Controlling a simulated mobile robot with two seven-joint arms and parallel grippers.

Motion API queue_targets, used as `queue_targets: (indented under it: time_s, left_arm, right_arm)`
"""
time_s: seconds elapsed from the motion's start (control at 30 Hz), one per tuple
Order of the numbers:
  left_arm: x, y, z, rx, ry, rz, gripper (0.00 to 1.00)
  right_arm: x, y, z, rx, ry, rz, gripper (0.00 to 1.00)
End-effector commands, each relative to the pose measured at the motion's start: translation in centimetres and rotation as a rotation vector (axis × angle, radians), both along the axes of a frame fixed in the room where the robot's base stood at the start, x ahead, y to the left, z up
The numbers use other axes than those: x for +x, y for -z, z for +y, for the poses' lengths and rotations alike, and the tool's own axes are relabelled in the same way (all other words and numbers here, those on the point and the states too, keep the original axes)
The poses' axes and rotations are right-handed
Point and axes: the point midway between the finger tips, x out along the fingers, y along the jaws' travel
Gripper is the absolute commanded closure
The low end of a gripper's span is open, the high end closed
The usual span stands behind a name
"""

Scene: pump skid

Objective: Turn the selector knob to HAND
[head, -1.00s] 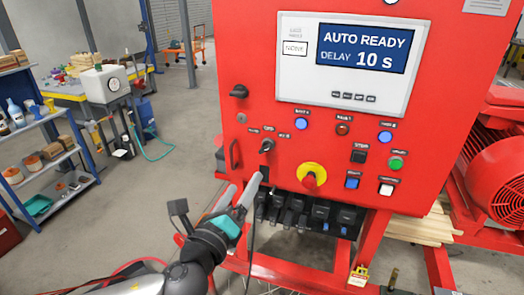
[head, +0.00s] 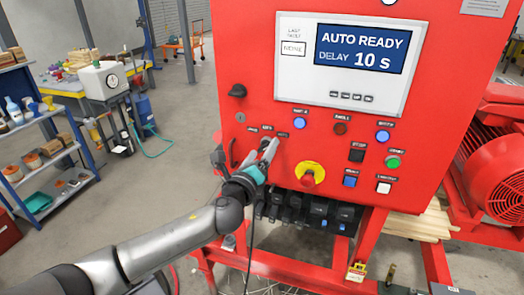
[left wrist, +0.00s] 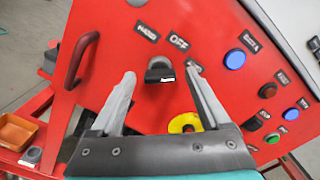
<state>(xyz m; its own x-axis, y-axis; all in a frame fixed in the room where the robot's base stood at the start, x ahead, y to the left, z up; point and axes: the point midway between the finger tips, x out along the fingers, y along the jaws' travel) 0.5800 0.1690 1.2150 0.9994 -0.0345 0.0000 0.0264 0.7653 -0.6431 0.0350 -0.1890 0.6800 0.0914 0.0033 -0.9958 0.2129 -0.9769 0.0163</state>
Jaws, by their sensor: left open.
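The selector knob (left wrist: 160,71) is black with a small white mark, on the red panel. In the left wrist view it sits between my left gripper's (left wrist: 160,76) two open fingers, with a visible gap on each side. A label (left wrist: 146,32) too blurred to read surely, the OFF label (left wrist: 179,42) and a third label partly behind the right finger lie around it. I cannot tell which label the knob points at. In the head view my left gripper (head: 266,150) is at the panel and mostly hides the knob. My right gripper is not in view.
The display (head: 362,49) reads AUTO READY, DELAY 10 s. A red and yellow emergency stop (head: 309,175) lies to the lower right of the knob. A red handle (left wrist: 80,60) is to the left. Lit buttons (head: 383,136) and another dark knob (head: 237,91) are on the panel.

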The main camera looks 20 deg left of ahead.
Motion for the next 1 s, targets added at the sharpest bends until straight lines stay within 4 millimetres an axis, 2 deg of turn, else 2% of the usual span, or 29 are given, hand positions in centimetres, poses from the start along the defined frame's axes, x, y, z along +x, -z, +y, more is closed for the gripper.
queue_targets:
  time_s: [0.37,0.4,1.0]
  left_arm:
    - [0.48,-0.01,-0.02,0.000,0.000,0.000,0.20]
    - [0.48,0.00,-0.02,0.000,0.000,0.000,0.22]
    - [0.45,0.01,0.00,0.001,0.000,0.000,0.90]
  right_arm:
    - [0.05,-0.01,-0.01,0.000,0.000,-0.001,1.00]
    - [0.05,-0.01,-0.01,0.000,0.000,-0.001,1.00]
    - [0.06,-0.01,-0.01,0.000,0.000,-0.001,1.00]
